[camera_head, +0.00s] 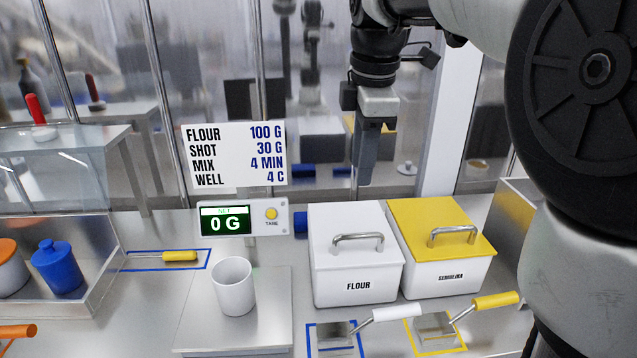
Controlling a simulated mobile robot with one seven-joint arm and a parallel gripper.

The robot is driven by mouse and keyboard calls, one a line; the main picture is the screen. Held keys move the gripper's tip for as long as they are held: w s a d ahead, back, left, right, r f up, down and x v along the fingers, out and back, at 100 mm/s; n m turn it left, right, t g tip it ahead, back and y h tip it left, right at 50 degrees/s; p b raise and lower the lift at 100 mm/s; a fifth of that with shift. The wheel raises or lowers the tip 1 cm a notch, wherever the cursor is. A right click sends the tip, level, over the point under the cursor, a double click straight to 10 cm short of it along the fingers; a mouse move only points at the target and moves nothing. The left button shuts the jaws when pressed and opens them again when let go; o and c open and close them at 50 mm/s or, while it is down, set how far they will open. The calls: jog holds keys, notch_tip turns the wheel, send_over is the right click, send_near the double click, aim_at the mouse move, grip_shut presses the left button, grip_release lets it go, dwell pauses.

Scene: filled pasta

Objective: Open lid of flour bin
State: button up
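The flour bin (356,285) is a white box labelled FLOUR, standing right of centre on the counter. Its white lid (345,219) lies on top, shut, with a metal bar handle (358,238) near the front edge. My gripper (366,180) hangs above and behind the bin in the picture, fingers pointing down, apart from the handle. The fingers overlap from this side, so their gap is hidden. Nothing shows held at their tips.
The yellow-lidded semolina bin (447,275) stands close against the flour bin's right. A white-handled scoop (395,314) and a yellow-handled scoop (495,300) lie in front. A white cup (233,288) stands on the scale (200,325) at left. A blue item (302,226) sits behind the bin.

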aim_at(352, 235)
jog(key=w+f, duration=0.1)
jog(key=f, duration=0.4)
jog(key=w+f+b, duration=0.1)
jog(key=f, duration=0.5)
jog(key=w+f+b, duration=0.1)
jog(key=f, duration=0.5)
jog(key=shift+w, duration=0.15)
grip_shut()
